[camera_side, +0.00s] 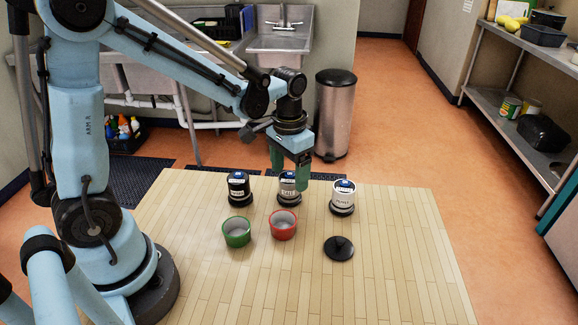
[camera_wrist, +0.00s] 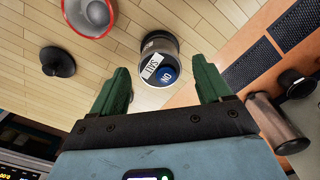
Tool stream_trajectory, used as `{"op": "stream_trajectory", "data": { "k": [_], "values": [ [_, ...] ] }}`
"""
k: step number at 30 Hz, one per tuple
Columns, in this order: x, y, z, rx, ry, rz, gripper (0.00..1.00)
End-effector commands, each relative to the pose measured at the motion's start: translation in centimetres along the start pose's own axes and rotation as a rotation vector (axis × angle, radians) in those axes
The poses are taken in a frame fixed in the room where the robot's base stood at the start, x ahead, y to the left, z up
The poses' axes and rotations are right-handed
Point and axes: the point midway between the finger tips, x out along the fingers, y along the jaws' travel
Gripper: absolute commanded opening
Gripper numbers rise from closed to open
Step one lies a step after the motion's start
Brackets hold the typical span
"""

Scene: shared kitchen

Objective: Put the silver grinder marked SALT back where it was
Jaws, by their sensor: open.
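The silver grinder (camera_side: 288,191) stands upright at the middle of a row of three on the wooden table. It has a blue patch on top, and its label reads SALT in the wrist view (camera_wrist: 150,66). My gripper (camera_side: 290,180) is open just above it, with green fingers spread to either side. In the wrist view the grinder lies ahead of and between the fingertips (camera_wrist: 163,78), with gaps on both sides. I cannot tell whether the fingers reach down beside it. A black round piece with a central knob (camera_side: 339,249) sits bare at the front right.
A black grinder (camera_side: 238,187) stands left of the silver one and a white grinder (camera_side: 343,197) stands right. A green bowl (camera_side: 236,232) and a red bowl (camera_side: 283,225) sit in front. The table (camera_side: 400,280) is clear at the front and right.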

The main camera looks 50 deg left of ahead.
Motion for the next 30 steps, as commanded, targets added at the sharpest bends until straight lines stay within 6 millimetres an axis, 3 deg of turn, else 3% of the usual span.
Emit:
{"op": "stream_trajectory", "data": {
  "k": [12, 22, 30],
  "values": [
    [-6.2, 0.0, 0.0, 0.0, 0.0, 0.0, 0.78],
    [-8.0, 0.1, 0.5, 0.0, 0.024, -0.001, 0.78],
    [-9.1, 0.9, 3.4, 0.002, 0.241, -0.008, 0.78]
  ]
}}
